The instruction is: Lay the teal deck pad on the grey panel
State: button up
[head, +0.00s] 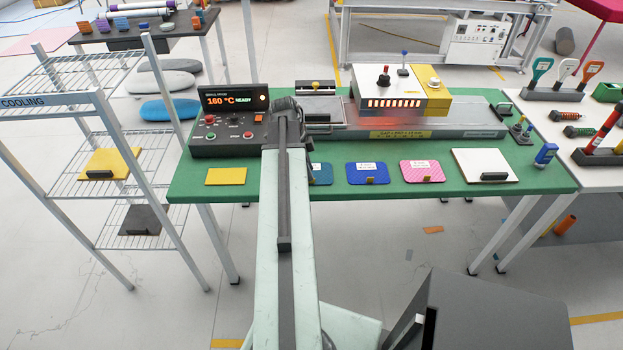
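The teal deck pad (321,174) lies flat on the green table, just right of my arm. My arm hides its left part. A dark grey panel (139,219) with a black block-like handle lies on a lower wire shelf of the cooling rack at the left. Nothing lies on the panel's visible top apart from that block. My arm reaches forward over the table from the bottom of the view. The dark far end of my arm, with my gripper (290,106), is beside the control box. The fingers are hidden or cannot be made out, so I cannot see whether they hold anything.
On the green table (240,198) lie a yellow pad (226,176), a blue pad (367,173), a pink pad (422,171) and a white panel (478,165). Behind them are a control box (228,118) reading 160 °C READY and a glowing heater (390,98). The cooling rack (60,185) also holds a yellow panel (112,163).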

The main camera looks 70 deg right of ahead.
jog(key=b+x, duration=0.2)
jog(key=x, duration=0.1)
jog(key=shift+f, duration=0.35)
jog(key=shift+r, duration=0.2)
jog(key=shift+c, duration=0.3)
grip_shut()
